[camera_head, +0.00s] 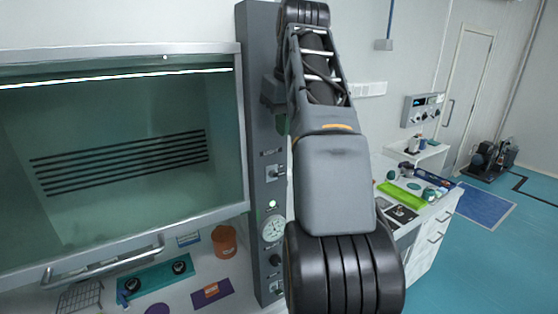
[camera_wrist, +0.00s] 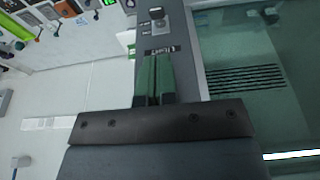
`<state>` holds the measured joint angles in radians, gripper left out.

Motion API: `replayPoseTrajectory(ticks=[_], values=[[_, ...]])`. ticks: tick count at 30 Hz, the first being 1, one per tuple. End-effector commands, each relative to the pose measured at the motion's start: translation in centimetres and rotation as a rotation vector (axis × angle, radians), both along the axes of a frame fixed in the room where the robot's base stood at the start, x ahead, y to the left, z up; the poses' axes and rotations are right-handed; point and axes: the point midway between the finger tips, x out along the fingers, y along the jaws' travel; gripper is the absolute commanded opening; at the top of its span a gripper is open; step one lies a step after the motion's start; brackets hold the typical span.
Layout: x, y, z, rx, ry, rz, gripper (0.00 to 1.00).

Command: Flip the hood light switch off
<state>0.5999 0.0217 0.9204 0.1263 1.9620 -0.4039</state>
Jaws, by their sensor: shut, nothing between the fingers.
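The hood light switch (camera_head: 275,173) is a small plate with a lever on the dark grey column at the hood's right side, under a short label. In the wrist view, turned round, the switch (camera_wrist: 157,15) shows beyond my fingertips, with the label "LIGHT" (camera_wrist: 160,52) between. My gripper (camera_wrist: 156,60) is shut and empty, its two green fingers side by side, apart from the switch in the picture. In the head view my gripper (camera_head: 283,125) is above the switch, mostly hidden by my arm. The hood's light strip (camera_head: 120,78) glows white. The lever's exact position is too small to tell.
The glass-fronted hood (camera_head: 120,150) fills the left, with a handle bar (camera_head: 105,262) low on its front. Below the switch are a green lamp (camera_head: 272,204), a round gauge (camera_head: 273,228) and a dark knob (camera_head: 275,260). A cluttered bench (camera_head: 420,235) stands right; blue floor lies beyond.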

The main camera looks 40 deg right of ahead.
Motion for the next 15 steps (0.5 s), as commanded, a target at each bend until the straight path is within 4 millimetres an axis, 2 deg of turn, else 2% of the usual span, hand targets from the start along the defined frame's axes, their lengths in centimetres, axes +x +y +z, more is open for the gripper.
replayPoseTrajectory(ticks=[15], values=[[1.8,-0.2,-7.1,0.001,0.002,-0.002,0.00]])
